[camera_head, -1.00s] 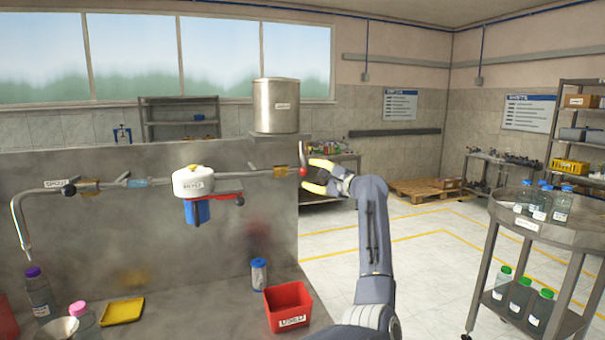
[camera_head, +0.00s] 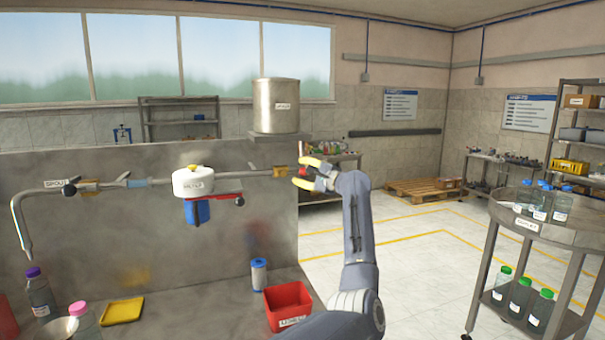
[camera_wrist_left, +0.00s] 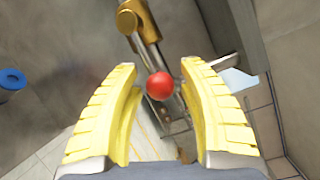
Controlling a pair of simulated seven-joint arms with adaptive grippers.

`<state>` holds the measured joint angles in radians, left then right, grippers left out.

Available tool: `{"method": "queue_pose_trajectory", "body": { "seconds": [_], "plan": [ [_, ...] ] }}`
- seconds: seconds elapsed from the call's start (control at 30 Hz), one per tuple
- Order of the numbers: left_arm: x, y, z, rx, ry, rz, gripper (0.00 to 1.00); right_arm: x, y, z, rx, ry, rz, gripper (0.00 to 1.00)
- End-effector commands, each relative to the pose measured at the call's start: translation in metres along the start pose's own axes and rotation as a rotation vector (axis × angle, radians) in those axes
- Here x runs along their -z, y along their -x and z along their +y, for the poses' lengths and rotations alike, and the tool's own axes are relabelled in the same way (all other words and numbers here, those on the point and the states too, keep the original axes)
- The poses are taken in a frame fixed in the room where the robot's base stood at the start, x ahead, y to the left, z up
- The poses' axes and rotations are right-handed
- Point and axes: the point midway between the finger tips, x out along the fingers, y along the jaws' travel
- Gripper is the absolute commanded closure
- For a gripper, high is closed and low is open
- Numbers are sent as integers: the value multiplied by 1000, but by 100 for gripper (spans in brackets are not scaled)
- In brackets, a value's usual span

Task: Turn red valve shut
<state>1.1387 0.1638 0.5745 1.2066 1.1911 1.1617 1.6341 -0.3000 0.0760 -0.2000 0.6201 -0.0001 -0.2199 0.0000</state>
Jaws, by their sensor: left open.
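The red ball knob (camera_wrist_left: 160,86) sits on the end of a metal lever that comes from a brass valve body (camera_wrist_left: 138,20) in the left wrist view. In the head view, the brass valve (camera_head: 280,171) is at the right end of the wall pipe, and the knob is mostly hidden by my fingers. My left gripper (camera_head: 302,173) is open around the knob. In the left wrist view, its yellow fingers (camera_wrist_left: 160,105) are on both sides of the knob, with visible gaps to it. My right gripper is not in view.
The pipe (camera_head: 150,182) runs along the grey panel past a white filter housing (camera_head: 193,181). A steel tank (camera_head: 276,105) stands above the valve. A red bin (camera_head: 287,306) and a blue-capped container (camera_head: 259,274) stand on the bench below.

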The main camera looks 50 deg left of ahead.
Motion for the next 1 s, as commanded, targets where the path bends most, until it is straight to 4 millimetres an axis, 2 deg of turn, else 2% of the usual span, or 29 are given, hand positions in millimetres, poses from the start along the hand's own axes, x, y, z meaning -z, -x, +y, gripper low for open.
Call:
{"method": "queue_pose_trajectory", "body": {
  "seconds": [0.03, 0.33, 0.77, 1.0],
  "plan": [
    [0, 0, 0, 0, 0, 0, 66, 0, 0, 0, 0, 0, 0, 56],
    [0, 0, 0, 0, 0, 0, 100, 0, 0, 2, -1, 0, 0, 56],
    [-2, 0, -2, 0, 6, -2, 100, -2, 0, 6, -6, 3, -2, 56],
    [-5, 0, -9, -28, 85, 10, 100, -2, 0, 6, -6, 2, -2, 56]
  ]
}}
